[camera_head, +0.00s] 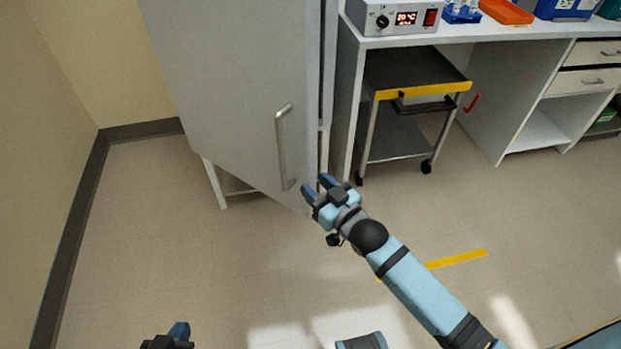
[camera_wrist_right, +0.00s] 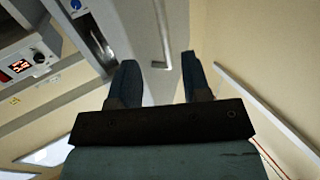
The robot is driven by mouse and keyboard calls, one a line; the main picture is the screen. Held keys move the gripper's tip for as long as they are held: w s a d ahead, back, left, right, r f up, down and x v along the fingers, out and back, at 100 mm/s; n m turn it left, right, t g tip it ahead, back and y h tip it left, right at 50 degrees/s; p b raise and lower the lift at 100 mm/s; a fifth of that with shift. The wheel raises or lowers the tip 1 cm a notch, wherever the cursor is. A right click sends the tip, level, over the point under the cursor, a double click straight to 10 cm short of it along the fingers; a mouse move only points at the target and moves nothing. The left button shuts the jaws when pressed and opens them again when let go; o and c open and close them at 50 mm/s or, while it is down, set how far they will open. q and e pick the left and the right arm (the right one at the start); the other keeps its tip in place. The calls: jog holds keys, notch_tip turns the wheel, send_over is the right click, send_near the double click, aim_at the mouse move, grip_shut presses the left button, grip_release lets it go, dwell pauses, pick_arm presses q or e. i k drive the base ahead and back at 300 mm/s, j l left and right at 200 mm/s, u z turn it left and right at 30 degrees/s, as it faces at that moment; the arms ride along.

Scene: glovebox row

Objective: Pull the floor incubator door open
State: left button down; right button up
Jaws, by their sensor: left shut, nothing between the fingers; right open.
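The floor incubator door (camera_head: 225,75) is a tall pale grey panel at the upper left of the head view. It stands ajar, its right edge swung out towards me. Its upright bar handle (camera_head: 281,145) is near that edge and also shows in the right wrist view (camera_wrist_right: 163,38), ahead of and between the fingers. My right gripper (camera_head: 315,188) is open and empty, close to the door's lower right corner, below and right of the handle. It also shows in the wrist view (camera_wrist_right: 160,80). My left gripper (camera_head: 180,330) is shut and empty, low at the bottom edge.
A bench (camera_head: 460,33) holding a control box (camera_head: 392,18) stands right of the incubator. A wheeled cart (camera_head: 410,75) with a yellow edge is under it. A wall (camera_head: 60,80) bounds the left side. The floor (camera_head: 160,230) in front of the door is clear.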

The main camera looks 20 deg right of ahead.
aim_at(242, 76)
jog(key=i+l+z, duration=0.15)
jog(key=i+l, duration=0.5)
jog(key=i, duration=0.15)
